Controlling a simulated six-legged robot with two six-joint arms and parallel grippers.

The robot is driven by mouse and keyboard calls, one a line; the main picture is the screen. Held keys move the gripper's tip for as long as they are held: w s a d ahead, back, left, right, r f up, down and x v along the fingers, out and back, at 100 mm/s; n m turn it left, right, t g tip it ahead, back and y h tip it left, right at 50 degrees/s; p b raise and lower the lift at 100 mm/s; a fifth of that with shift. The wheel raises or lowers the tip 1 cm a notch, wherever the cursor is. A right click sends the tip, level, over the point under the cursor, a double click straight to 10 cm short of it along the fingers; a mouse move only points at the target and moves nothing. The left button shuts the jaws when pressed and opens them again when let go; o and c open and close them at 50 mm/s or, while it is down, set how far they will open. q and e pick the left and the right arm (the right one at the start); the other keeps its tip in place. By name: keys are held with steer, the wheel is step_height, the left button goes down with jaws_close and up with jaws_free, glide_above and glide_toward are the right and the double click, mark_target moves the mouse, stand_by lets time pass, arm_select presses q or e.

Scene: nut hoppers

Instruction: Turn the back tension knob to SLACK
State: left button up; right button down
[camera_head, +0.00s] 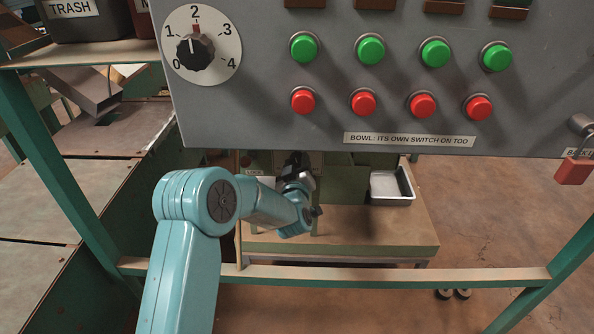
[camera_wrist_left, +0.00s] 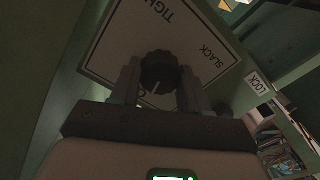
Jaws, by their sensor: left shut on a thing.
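The black tension knob (camera_wrist_left: 160,70) sits on a white dial plate (camera_wrist_left: 205,65) in the left wrist view. The plate reads TIGHT at the top and SLACK at the right; a third label low on it is mostly hidden by my gripper. The knob's white pointer line aims down in the picture, towards that hidden label and away from SLACK. My left gripper (camera_wrist_left: 160,82) has one finger on each side of the knob and is shut on it. In the head view my left gripper (camera_head: 296,162) reaches under the grey panel; the knob is hidden there. My right gripper is out of view.
A grey control panel (camera_head: 330,125) with green and red buttons and a 0–4 dial (camera_head: 203,45) overhangs my left arm. A metal tray (camera_head: 391,187) stands right of the gripper on a bench (camera_head: 400,235). A LOCK label (camera_wrist_left: 258,86) is beside the dial plate. A green rail (camera_head: 350,275) crosses in front.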

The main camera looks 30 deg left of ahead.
arm_select(q)
steer(key=n+b, duration=0.1)
steer(key=n, duration=0.1)
steer(key=n+b, duration=0.1)
steer(key=b, duration=0.1)
steer(key=shift+f+n, duration=0.2)
steer(key=shift+n, duration=0.2)
steer(key=n+b, duration=0.1)
steer(key=n, duration=0.1)
steer(key=shift+r+n, duration=0.15)
steer(key=shift+n, duration=0.25)
steer(key=n, duration=0.3)
steer(key=shift+n, duration=0.3)
steer(key=n, duration=0.3)
steer(key=shift+n, duration=0.3)
steer(key=n, duration=0.3)
steer(key=shift+n, duration=2.2)
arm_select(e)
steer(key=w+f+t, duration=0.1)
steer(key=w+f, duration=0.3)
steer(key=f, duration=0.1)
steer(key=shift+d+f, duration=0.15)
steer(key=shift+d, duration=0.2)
arm_select(q)
steer(key=shift+r, duration=0.1)
steer(key=o, duration=1.1)
steer(key=shift+c, duration=0.2)
